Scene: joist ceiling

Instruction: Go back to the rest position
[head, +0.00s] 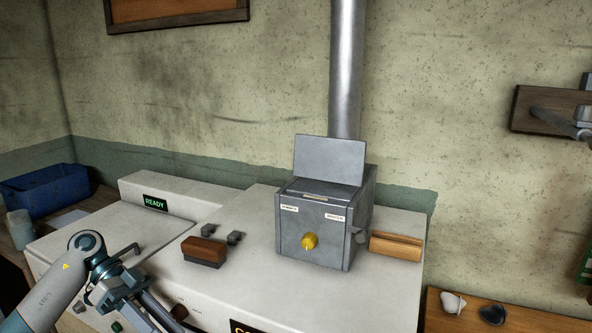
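My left arm comes in at the lower left, bent at a pale grey joint. My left gripper (128,288) is over the front left of the white machine top (255,230), seen from behind and above. Its fingertips are not clear, so I cannot tell whether it is open or shut or holds anything. My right gripper is not in view.
A grey metal box (318,225) with a raised lid and yellow knob stands on the machine before a metal pipe (346,70). A brown block (204,251) and a wooden handle (396,246) are nearby. A blue bin (45,190) is far left; a wooden shelf (530,318) is lower right.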

